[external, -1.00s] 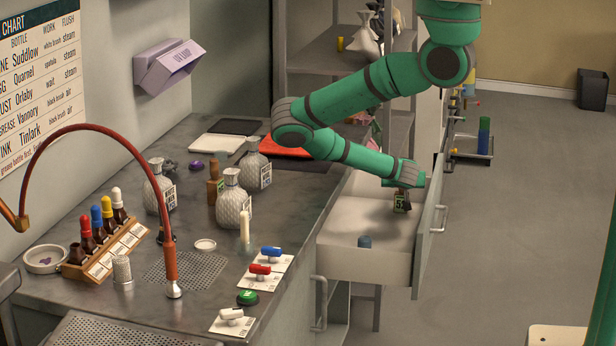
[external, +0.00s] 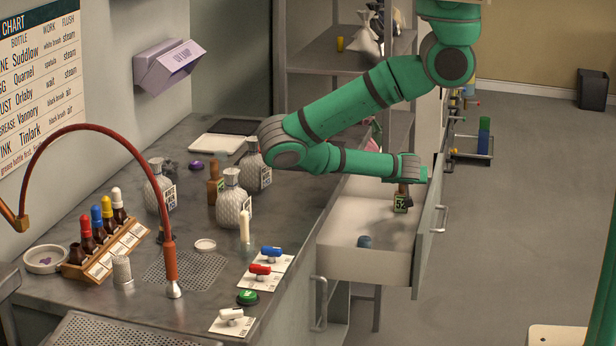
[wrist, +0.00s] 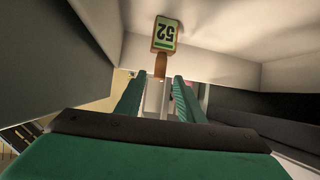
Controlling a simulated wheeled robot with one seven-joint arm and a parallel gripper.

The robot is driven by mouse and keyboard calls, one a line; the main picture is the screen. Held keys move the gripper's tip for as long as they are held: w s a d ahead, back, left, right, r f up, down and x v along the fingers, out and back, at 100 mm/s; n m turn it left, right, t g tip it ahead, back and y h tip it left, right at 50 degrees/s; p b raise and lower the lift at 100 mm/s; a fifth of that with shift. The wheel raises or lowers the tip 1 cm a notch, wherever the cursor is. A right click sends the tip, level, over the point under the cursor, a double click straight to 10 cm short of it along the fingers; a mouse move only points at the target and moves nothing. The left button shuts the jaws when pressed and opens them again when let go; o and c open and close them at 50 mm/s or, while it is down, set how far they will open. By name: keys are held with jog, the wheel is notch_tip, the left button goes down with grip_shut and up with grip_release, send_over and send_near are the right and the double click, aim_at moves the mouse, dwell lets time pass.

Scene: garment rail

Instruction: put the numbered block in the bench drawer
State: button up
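The numbered block (external: 400,203), a small green-and-white tag marked 52 with a brown stem, is inside the open bench drawer (external: 365,266), near its right end. In the wrist view the block (wrist: 165,34) lies beyond my fingertips, its number upside down and its stem (wrist: 160,66) pointing toward the gap between the fingers. My gripper (external: 404,184) is just above the block in the external view. In the wrist view my gripper (wrist: 158,80) has its two green fingers apart, with nothing clearly held between them.
A small blue cylinder (external: 364,242) is in the drawer's near part. The drawer front with its handle (external: 441,219) stands out over the floor. Grey bottles (external: 233,205), a dropper rack (external: 108,250) and switches (external: 262,269) occupy the bench. Shelving (external: 330,50) stands behind my arm.

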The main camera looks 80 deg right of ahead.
jog(key=shift+v, duration=1.45)
